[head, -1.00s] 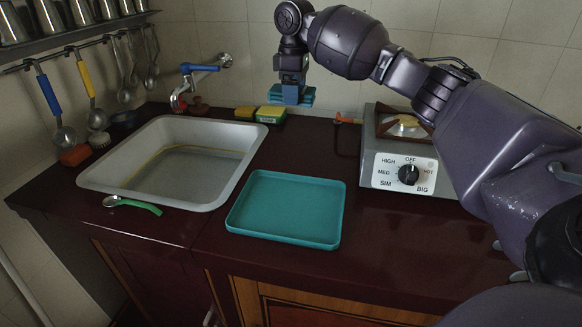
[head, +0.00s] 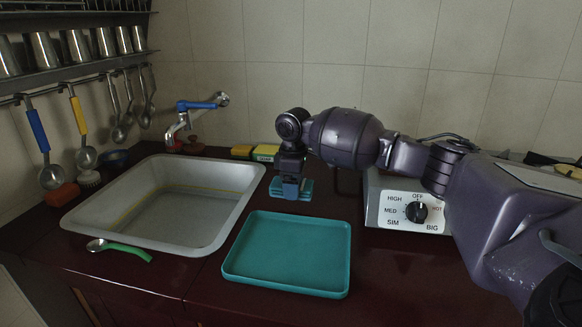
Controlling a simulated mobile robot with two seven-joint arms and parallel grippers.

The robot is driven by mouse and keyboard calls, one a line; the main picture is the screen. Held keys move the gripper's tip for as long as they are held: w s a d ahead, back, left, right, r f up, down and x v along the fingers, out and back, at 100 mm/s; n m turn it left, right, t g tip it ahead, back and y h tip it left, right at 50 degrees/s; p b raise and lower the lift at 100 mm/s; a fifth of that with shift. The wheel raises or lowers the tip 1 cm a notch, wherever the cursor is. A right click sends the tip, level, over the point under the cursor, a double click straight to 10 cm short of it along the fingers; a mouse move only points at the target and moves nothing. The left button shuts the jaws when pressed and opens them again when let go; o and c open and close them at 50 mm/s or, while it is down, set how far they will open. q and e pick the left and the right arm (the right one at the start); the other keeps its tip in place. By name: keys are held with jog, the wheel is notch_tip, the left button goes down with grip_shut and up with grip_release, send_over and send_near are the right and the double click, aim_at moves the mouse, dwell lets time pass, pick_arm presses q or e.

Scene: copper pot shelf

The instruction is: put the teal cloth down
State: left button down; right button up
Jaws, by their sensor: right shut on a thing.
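The teal cloth (head: 304,187) is a small folded stack in the head view, just behind the teal tray and right of the sink. My right gripper (head: 291,187) points down and is shut on it. The cloth is at or very near the dark red counter (head: 385,270); I cannot tell whether it touches. The gripper hides part of the cloth. My left gripper is not in view.
The empty teal tray (head: 288,252) lies in front of the cloth. The sink (head: 215,215) is at left, with a green-handled spoon (head: 120,249) at its front edge. Yellow-green sponges (head: 263,152) lie behind. A hot plate (head: 400,207) stands at right.

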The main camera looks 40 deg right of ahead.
aim_at(294, 207)
jog(key=shift+f, duration=2)
jog(key=o, duration=0.8)
jog(key=shift+f, duration=0.15)
